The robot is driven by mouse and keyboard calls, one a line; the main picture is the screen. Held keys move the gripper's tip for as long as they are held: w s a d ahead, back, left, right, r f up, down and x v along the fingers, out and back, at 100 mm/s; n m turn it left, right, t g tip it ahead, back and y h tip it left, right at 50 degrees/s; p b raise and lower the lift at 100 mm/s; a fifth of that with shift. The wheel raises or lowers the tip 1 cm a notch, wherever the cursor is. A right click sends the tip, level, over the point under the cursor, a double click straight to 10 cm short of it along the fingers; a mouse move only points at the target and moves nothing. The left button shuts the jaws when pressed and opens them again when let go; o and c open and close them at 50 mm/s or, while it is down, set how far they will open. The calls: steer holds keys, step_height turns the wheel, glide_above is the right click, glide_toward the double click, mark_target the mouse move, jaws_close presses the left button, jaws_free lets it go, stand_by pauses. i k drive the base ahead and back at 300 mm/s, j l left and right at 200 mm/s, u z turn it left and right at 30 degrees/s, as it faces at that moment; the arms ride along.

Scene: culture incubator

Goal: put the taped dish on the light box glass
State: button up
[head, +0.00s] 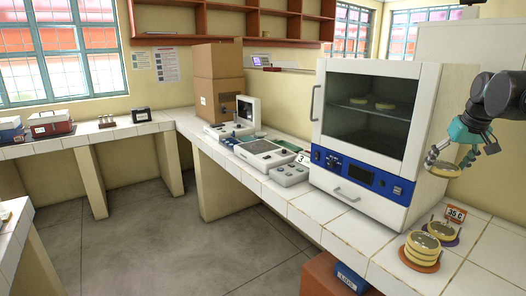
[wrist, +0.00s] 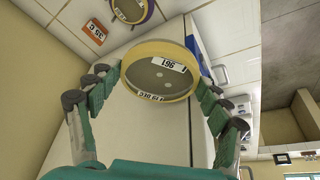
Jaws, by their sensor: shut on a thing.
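My gripper (head: 459,160) is at the right of the head view, raised above the bench beside the incubator. It is shut on a round dish (head: 445,170) with a yellow band around its rim. In the wrist view the dish (wrist: 160,72) sits between the two green-padded fingers, and white labels show on its face, one reading 196.
The incubator (head: 365,125) stands between my gripper and the pale panel; two dishes show behind its glass. Stacked yellow-rimmed dishes (head: 421,248) stand on an orange mat at the front right. Another dish stands behind them by a temperature sign (head: 456,213). A grey control box (head: 289,173) stands beside the panel.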

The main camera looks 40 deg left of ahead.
mark_target(259, 146)
steer(key=k+l+u, duration=0.1)
steer(key=l+u, duration=0.25)
steer(key=i+j+u, duration=0.1)
steer(key=j, duration=0.25)
steer(key=i+j+u, duration=0.15)
steer(key=j, duration=0.15)
steer(key=i+j, duration=0.15)
steer(key=j, duration=0.25)
steer(key=i+j+z, duration=0.1)
steer(key=j, duration=0.35)
steer(key=i+j, duration=0.25)
steer(key=j, duration=0.2)
steer(key=i+j+z, duration=0.1)
steer(key=j, duration=0.3)
steer(key=i+j, duration=0.2)
steer(key=j, duration=0.25)
steer(key=i+j+z, duration=0.1)
steer(key=j, duration=0.35)
steer(key=i+j, duration=0.2)
steer(key=j, duration=0.25)
steer(key=i+j+z, duration=0.1)
steer(key=j, duration=0.35)
